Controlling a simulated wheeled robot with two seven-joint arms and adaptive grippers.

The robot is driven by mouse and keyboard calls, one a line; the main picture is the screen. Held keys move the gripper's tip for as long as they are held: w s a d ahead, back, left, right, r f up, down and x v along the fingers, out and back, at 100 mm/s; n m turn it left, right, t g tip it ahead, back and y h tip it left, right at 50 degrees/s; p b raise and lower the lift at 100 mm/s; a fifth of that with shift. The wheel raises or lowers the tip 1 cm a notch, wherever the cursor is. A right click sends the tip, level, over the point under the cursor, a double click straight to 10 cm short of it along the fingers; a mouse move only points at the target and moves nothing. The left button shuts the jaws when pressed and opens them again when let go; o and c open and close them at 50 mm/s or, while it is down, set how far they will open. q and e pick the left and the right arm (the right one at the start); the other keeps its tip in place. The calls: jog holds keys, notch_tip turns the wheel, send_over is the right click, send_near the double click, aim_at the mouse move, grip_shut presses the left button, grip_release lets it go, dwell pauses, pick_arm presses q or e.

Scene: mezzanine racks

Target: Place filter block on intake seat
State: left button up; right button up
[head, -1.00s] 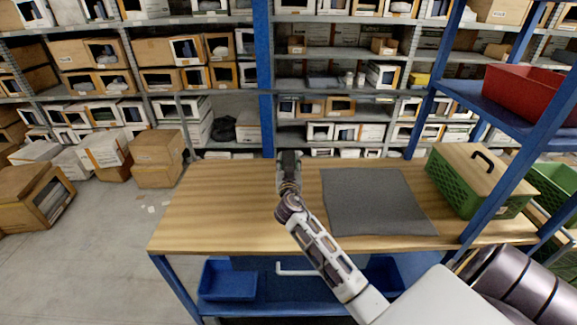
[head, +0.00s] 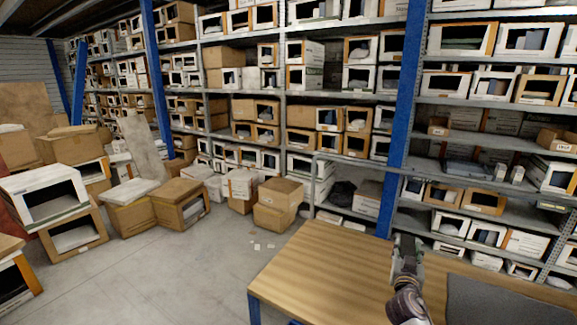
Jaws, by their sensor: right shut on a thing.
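My right gripper (head: 405,250) is over the far edge of the wooden table (head: 330,268), to the left of a dark grey mat (head: 490,302). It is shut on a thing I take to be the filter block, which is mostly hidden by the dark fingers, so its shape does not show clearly. I cannot make out the intake seat in this view. My left gripper is not in view.
A blue rack post (head: 404,120) stands just behind the table, with shelves of boxes along the back. Cardboard boxes (head: 277,205) stand on the floor to the left of the table. The grey floor (head: 190,270) between is mostly clear, with a few paper scraps.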

jog(key=s+a+r+n+t+y, duration=0.2)
jog(key=a+r+n+y, duration=0.35)
jog(key=a, duration=0.55)
jog(key=s+a+f+y, duration=0.1)
jog(key=s+a+f, duration=0.2)
jog(key=s+f, duration=0.2)
jog(key=s+a+f+y, duration=0.1)
jog(key=s+a+f, duration=0.2)
jog(key=f, duration=0.5)
jog(key=shift+s+f+y, duration=0.2)
jog(key=shift+s+y, duration=0.15)
jog(key=shift+s, duration=0.55)
dwell(4.7)
